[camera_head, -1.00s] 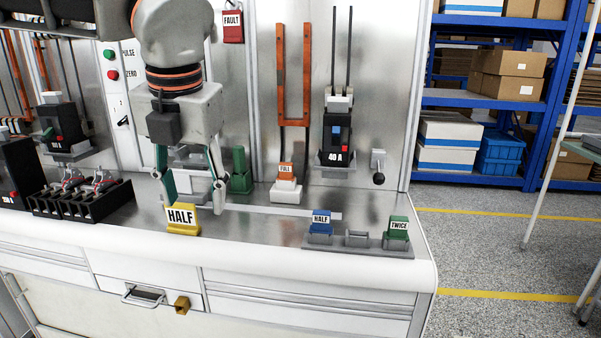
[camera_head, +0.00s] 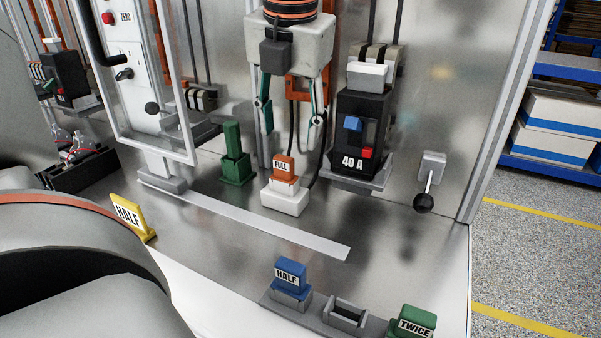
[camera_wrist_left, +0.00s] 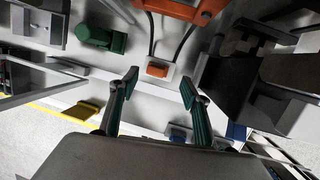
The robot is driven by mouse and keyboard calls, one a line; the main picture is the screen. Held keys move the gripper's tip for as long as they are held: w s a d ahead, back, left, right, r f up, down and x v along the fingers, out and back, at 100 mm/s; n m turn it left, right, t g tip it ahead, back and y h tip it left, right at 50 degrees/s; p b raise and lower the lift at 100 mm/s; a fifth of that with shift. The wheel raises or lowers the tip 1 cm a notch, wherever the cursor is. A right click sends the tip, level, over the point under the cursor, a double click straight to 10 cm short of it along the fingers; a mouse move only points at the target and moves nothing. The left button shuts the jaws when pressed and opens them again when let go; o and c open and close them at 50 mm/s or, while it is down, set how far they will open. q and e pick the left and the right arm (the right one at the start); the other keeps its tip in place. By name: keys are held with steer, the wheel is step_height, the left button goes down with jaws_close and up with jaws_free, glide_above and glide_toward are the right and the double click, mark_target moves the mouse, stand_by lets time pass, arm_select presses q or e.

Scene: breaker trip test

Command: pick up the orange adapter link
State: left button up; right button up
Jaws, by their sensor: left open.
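The orange adapter link (camera_head: 284,167), labelled FULL, stands upright in a white socket block on the metal worktop. It also shows in the left wrist view (camera_wrist_left: 158,71), just past the fingertips. My left gripper (camera_head: 290,138) points down with its fingers spread, above and apparently a little behind the orange link in the head view. The gripper is open and empty. In the left wrist view its fingertips (camera_wrist_left: 160,80) lie to either side of the link, with no visible contact. My right gripper is not in view.
A green block (camera_head: 234,160) stands left of the link, and the 40 A breaker (camera_head: 358,135) stands close on the right. Blue HALF (camera_head: 290,274) and green TWICE (camera_head: 414,321) links sit in a front rack.

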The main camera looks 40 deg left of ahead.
mark_target(286, 158)
arm_select(q)
steer(key=x, duration=0.4)
steer(key=s+x, duration=0.1)
steer(key=x, duration=0.1)
steer(key=shift+a+f, duration=0.15)
steer(key=shift+f, duration=0.1)
steer(key=shift+w+a+f+b, duration=0.15)
steer(key=shift+f+b, duration=0.15)
steer(key=shift+f, duration=0.15)
steer(key=c, duration=1.3)
